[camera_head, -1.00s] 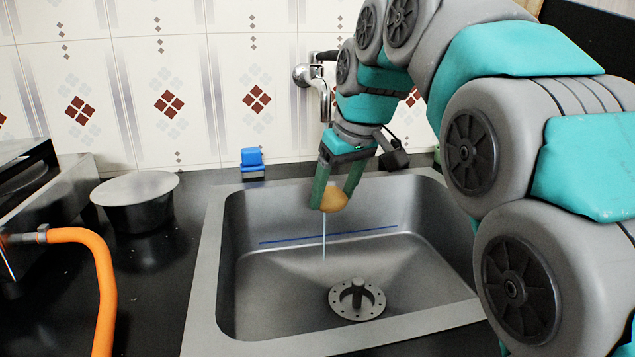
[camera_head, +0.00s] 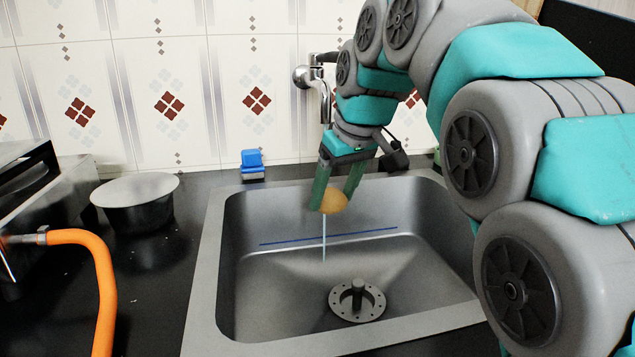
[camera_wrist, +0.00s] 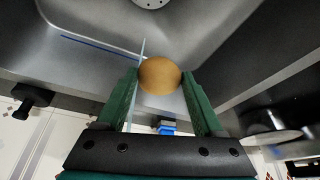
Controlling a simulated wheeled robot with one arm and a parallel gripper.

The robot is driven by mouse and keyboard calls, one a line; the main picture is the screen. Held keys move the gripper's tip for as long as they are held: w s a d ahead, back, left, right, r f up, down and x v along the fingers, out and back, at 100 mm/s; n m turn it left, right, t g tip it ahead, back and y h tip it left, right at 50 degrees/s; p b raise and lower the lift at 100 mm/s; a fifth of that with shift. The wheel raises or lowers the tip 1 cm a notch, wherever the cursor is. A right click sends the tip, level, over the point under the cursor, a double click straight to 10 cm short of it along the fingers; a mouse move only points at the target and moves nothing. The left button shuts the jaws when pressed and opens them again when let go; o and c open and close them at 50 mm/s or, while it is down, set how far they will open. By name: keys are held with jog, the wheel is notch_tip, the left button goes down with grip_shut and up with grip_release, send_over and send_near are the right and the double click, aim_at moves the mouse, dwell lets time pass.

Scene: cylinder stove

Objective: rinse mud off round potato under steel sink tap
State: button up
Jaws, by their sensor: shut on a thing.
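The round potato (camera_head: 334,202) is tan-brown and held between the green fingers of my gripper (camera_head: 337,192), above the steel sink basin (camera_head: 270,290). It also shows in the wrist view (camera_wrist: 160,75) between both fingers, with no clear mud on the side I see. The steel tap (camera_head: 309,76) is on the tiled wall behind my arm; its spout is partly hidden. A thin pale water stream (camera_head: 324,240) falls below the potato and the fingers. In the wrist view the stream passes close beside the potato; I cannot tell whether it touches it.
A covered dark pot (camera_head: 137,205) and an orange hose (camera_head: 100,285) are on the black counter at left. The drain (camera_head: 357,300) is in the basin floor. The basin is otherwise clear.

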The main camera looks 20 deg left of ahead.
jog(key=s+d+r, duration=0.2)
jog(key=s+r, duration=0.2)
jog(key=shift+s+d+p, duration=0.15)
jog(key=shift+s+p, duration=0.1)
jog(key=shift+p, duration=0.15)
dwell(0.6)
